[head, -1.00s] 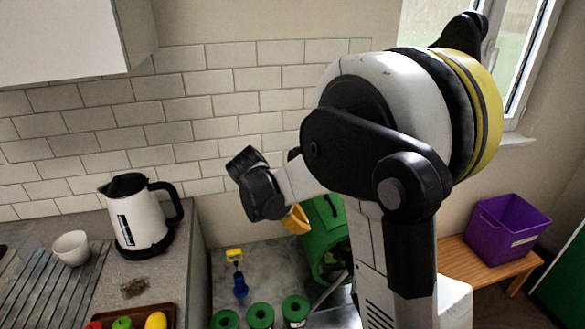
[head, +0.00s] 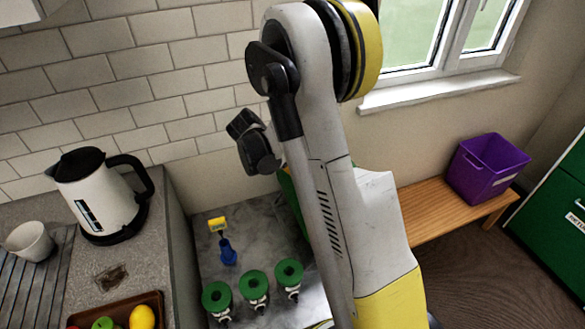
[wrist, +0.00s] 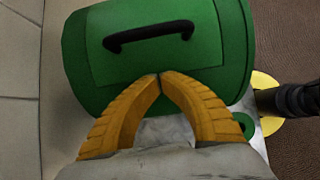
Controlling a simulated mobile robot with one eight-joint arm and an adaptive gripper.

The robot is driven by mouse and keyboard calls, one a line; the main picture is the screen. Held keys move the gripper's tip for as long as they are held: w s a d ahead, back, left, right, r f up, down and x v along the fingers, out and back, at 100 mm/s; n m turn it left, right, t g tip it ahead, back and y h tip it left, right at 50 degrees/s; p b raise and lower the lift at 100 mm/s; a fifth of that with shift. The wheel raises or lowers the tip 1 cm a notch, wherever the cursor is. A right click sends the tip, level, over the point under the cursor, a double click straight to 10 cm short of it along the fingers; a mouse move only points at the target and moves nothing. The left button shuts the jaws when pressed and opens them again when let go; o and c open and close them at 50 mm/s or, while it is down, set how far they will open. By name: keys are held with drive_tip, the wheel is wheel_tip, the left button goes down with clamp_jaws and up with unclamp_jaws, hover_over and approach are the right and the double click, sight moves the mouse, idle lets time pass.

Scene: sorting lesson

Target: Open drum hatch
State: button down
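The green drum (wrist: 235,60) fills the upper middle of the wrist view. Its hatch (wrist: 190,60) is a flat green panel with a black bar handle (wrist: 150,35), and it looks closed. My gripper (wrist: 160,76) has two ribbed yellow fingers with the tips together and nothing between them. The tips appear over the lower part of the panel, below the handle in the picture; the handle is not between them. In the head view only a sliver of the drum (head: 289,195) shows; my arm hides the rest, and my fingers are hidden there.
A kettle (head: 98,200) and cup (head: 28,242) are on the left counter. A purple bin (head: 485,170) sits on a wooden bench (head: 420,220) at right.

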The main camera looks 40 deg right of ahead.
drive_tip(key=shift+s+d+r, duration=0.1)
drive_tip(key=shift+d+r, duration=0.45)
drive_tip(key=shift+r, duration=0.35)
drive_tip(key=shift+s+d+r, duration=0.1)
drive_tip(key=shift+d+r, duration=0.4)
drive_tip(key=shift+r, duration=0.35)
drive_tip(key=shift+d+r+y+p, duration=0.15)
drive_tip(key=shift+r+y+p, duration=0.2)
drive_tip(key=shift+r+y, duration=0.1)
drive_tip(key=shift+r+p, duration=0.3)
drive_tip(key=shift+s+d+r+t+y+p, duration=0.15)
drive_tip(key=shift+d+r+t+y+p, duration=0.2)
drive_tip(key=shift+r+y+p, duration=0.35)
drive_tip(key=s+d+r+t+y+p, duration=0.1)
drive_tip(key=s+d+r+y+p, duration=0.2)
drive_tip(key=d, duration=1)
wheel_tip(320, 180, up, 4)
drive_tip(key=shift+s+d+r+y+p, duration=0.15)
drive_tip(key=shift+s+r+y+p, duration=0.05)
drive_tip(key=shift+y+p, duration=1)
drive_tip(key=shift+t, duration=0.25)
